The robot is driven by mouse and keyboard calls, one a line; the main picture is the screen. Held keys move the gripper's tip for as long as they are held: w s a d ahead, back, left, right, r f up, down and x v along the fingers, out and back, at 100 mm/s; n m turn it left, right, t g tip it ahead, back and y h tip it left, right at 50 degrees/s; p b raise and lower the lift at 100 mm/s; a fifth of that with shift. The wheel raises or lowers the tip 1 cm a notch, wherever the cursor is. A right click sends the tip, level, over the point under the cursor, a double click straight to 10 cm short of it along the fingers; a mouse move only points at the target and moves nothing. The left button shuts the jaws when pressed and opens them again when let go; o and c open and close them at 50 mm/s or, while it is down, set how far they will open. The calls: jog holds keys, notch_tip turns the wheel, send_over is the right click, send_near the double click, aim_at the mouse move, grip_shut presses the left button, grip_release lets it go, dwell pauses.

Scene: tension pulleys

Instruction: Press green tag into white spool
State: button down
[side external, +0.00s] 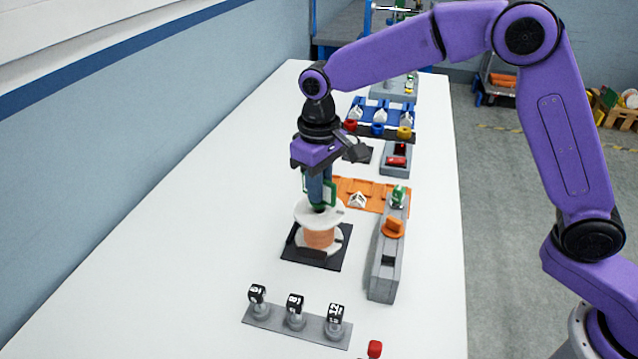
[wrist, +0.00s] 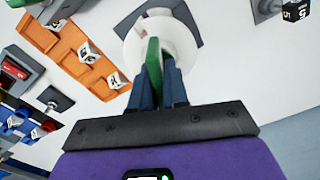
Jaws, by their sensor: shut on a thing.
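The white spool (side external: 300,211) has an orange winding (side external: 320,236) and stands upright on a black square base (side external: 342,255) on the white table. My gripper (side external: 319,203) points down over the middle of the spool. It is shut on the green tag (side external: 331,193). In the wrist view the green tag (wrist: 153,58) stands between the fingers of my gripper (wrist: 158,75), and its far end lies over the white spool top (wrist: 185,41). The fingers hide the spot under the tag, so I cannot tell how deep it sits.
A grey rail (side external: 384,282) with an orange knob (side external: 393,228) stands right of the spool. An orange tray (side external: 371,188) lies behind it. A grey strip with several black-topped pegs (side external: 295,304) lies in front. The table left of the spool is clear.

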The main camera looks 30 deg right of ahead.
jog(key=shift+f, duration=0.25)
jog(key=shift+f, duration=0.75)
jog(key=shift+f, duration=0.15)
jog(key=c, duration=1.1)
grip_release()
jog(key=shift+o, duration=0.2)
notch_tip(320, 180, up, 18)
jog(key=shift+f, duration=0.25)
